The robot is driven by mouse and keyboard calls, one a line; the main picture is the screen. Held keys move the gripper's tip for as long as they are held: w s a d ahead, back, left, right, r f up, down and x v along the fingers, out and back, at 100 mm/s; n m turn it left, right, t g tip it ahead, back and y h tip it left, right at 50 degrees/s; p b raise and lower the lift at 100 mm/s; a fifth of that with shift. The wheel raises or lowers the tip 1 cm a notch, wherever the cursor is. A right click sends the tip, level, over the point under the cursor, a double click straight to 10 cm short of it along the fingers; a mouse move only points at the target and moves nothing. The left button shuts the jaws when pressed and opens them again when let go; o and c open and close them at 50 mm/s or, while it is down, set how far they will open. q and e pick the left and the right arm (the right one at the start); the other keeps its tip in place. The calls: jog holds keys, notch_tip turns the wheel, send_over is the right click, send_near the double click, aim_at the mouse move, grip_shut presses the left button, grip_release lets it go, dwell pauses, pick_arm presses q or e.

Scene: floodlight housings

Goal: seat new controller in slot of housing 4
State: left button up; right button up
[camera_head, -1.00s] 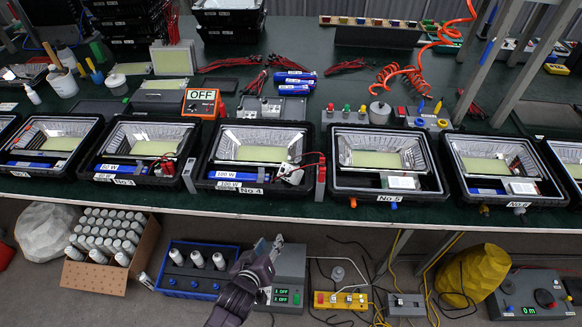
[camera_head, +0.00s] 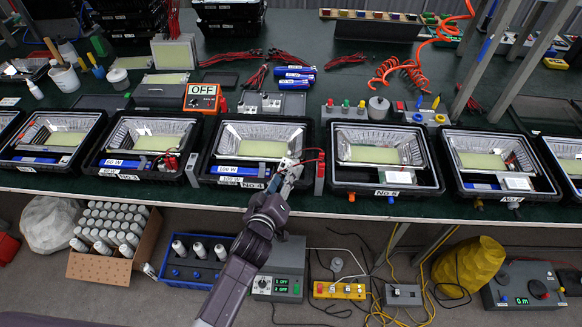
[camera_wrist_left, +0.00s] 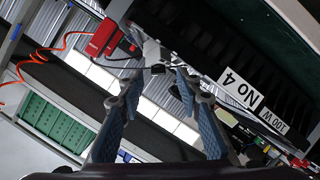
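Housing 4 (camera_head: 213,158) is a black open case on the bench with a reflector, a pale panel and a blue 100 W part; its No 4 label (camera_wrist_left: 243,91) shows in the left wrist view. A small white controller (camera_head: 286,163) with red wires is at its front right; the gripper partly hides it, and I cannot tell whether it is seated. My left gripper (camera_head: 291,174) is at this corner, close to the controller. In the left wrist view its fingers (camera_wrist_left: 161,73) are apart, with a white part and dark leads just beyond the tips. My right gripper is not in view.
Housing 3 (camera_head: 92,160) stands to the left and housing 5 (camera_head: 437,180) to the right, with narrow gaps. An orange meter (camera_head: 201,98) reading OFF stands behind. Below the bench edge are a blue crate (camera_head: 176,272), a box of canisters (camera_head: 103,266) and loose cables.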

pick_arm(q)
jog(key=shift+x, duration=1.3)
grip_shut()
jog(key=shift+r, duration=0.15)
